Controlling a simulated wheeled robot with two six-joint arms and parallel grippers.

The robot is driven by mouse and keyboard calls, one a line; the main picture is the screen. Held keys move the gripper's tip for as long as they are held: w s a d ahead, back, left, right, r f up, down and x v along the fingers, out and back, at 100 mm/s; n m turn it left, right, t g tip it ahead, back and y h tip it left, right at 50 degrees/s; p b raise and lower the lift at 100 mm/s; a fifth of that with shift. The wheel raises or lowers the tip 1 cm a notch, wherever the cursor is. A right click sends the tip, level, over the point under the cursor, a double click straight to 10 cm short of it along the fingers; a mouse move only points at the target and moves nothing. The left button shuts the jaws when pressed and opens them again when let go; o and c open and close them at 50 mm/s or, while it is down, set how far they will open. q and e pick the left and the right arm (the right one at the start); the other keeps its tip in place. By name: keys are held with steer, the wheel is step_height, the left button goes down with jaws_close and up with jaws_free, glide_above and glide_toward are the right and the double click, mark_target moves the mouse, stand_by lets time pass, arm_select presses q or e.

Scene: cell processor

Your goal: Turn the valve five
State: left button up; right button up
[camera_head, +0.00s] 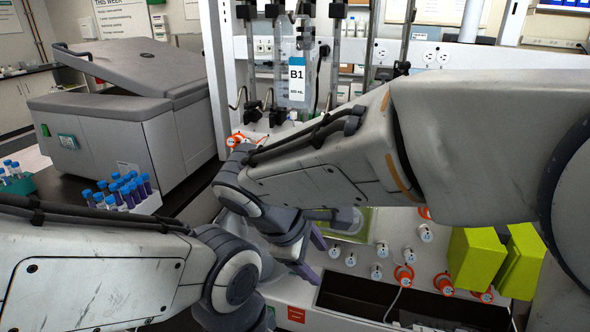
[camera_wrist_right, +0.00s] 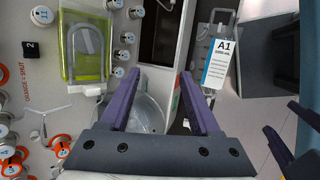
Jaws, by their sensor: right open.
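In the head view several small valves with white caps (camera_head: 382,250) sit on the pale panel, and others have orange rings (camera_head: 403,275). Their numbers are too small to read, so I cannot tell which is valve five. The wrist view shows white valves (camera_wrist_right: 124,38) at upper left and orange-ringed ones (camera_wrist_right: 60,145) at lower left. My right gripper (camera_wrist_right: 160,74) is open and empty, its purple fingers over a clear round vessel (camera_wrist_right: 150,112). In the head view its arm hides part of the panel. Two purple fingers of my left gripper (camera_wrist_right: 278,117) stand apart at the right of the wrist view.
A clear bag labelled B1 (camera_head: 296,80) hangs behind my right arm; a bag labelled A1 (camera_wrist_right: 218,55) shows in the wrist view. Yellow-green blocks (camera_head: 476,258) stand at right. A grey machine (camera_head: 110,120) and blue-capped tubes (camera_head: 125,190) are at left.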

steer(key=w+a+r+n+t+h+b, duration=0.1)
steer(key=w+a+n+t+h+b, duration=0.25)
steer(key=w, duration=0.75)
steer(key=w+a+r+t+h+b, duration=0.5)
steer(key=w+a+r+t, duration=0.1)
steer(key=a+r, duration=0.15)
arm_select(q)
step_height(320, 180, down, 10)
steer(key=p, duration=0.1)
steer(key=shift+d+r, duration=0.15)
arm_select(e)
steer(key=x, duration=0.9)
steer(key=shift+w+f+n+y, duration=0.35)
jaws_close()
